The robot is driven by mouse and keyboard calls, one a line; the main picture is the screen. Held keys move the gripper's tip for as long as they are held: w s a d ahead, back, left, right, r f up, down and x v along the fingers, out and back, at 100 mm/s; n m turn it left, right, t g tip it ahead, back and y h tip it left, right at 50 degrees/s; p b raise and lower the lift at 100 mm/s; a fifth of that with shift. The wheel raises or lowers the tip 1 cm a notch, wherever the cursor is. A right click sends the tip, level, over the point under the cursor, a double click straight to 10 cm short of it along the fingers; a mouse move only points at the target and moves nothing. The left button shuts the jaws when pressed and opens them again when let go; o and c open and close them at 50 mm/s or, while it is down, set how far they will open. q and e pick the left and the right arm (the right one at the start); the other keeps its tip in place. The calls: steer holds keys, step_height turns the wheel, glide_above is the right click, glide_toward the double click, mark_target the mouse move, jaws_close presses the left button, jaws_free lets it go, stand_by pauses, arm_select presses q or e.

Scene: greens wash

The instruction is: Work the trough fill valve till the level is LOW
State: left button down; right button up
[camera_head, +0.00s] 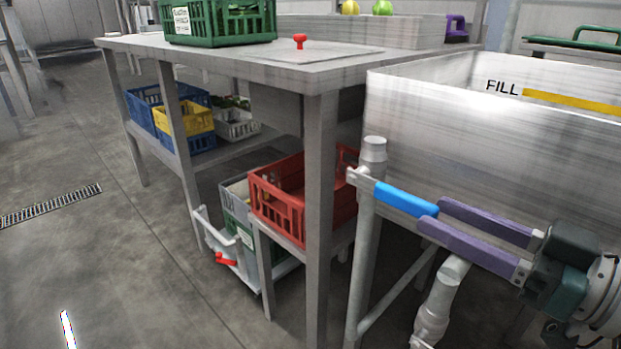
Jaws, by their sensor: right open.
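The trough (470,150) is a large grey metal tank at the right. Its inner wall carries the word FILL and a yellow stripe (570,102); no water surface shows in the visible part. The fill valve has a blue lever handle (403,199) on a grey pipe (365,240) at the trough's near left corner. The handle slants down to the right. My right gripper (433,214) comes in from the lower right with its two purple fingers open. Its fingertips are at the handle's right end; whether they touch it I cannot tell. My left gripper is out of view.
A grey table (230,55) stands left of the trough, bearing a green crate (225,25) and a red knob (300,41). A red crate (280,205) sits low beside the pipe.

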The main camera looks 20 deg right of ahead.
mark_target(376, 188)
steer(key=b+x, duration=0.1)
steer(key=x, duration=0.4)
steer(key=shift+w+a, duration=0.1)
steer(key=shift+w, duration=0.2)
jaws_close()
stand_by(1.1)
